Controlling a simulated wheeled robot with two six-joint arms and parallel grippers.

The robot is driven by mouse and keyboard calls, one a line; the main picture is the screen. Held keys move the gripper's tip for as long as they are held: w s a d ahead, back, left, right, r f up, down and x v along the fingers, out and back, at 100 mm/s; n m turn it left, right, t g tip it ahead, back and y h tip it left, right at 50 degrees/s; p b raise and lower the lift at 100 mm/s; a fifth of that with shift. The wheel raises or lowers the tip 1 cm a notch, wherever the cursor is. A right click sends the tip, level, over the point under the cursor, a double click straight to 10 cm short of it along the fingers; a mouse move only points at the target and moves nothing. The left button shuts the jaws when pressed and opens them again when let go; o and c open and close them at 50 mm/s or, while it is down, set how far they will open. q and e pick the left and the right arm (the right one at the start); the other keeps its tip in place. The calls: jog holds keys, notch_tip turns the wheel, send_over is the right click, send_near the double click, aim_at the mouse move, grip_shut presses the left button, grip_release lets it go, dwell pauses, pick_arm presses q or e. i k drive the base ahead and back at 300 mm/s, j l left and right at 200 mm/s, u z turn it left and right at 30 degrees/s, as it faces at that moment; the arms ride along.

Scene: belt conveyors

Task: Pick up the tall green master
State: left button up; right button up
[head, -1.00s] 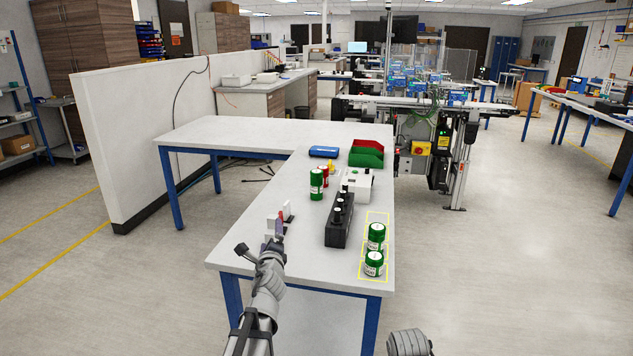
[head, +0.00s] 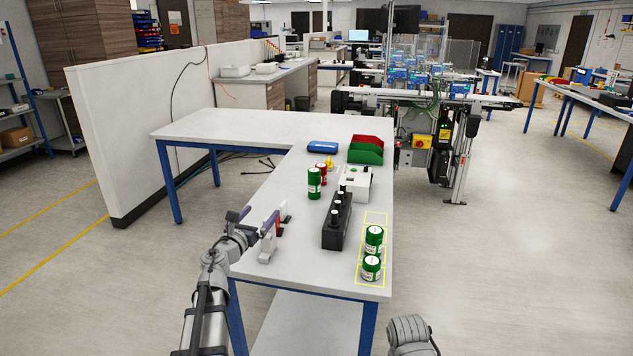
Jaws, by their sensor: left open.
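Two shorter green cylinders, a rear one (head: 374,240) and a front one (head: 371,268), stand in a yellow outlined area at the table's right edge. My left gripper (head: 258,217) is open and empty over the table's left edge. It is apart from the tall green cylinder, to its left and nearer to me. My right gripper is out of view; only part of my right arm shows at the bottom.
The black block (head: 337,222) with several knobs, a white box (head: 355,187), a red cylinder (head: 321,171), a blue case (head: 323,147) and a green bin (head: 366,157) share the table.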

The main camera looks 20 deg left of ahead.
aim_at(314, 173)
jog(key=i+l, duration=0.1)
jog(key=i, duration=1.25)
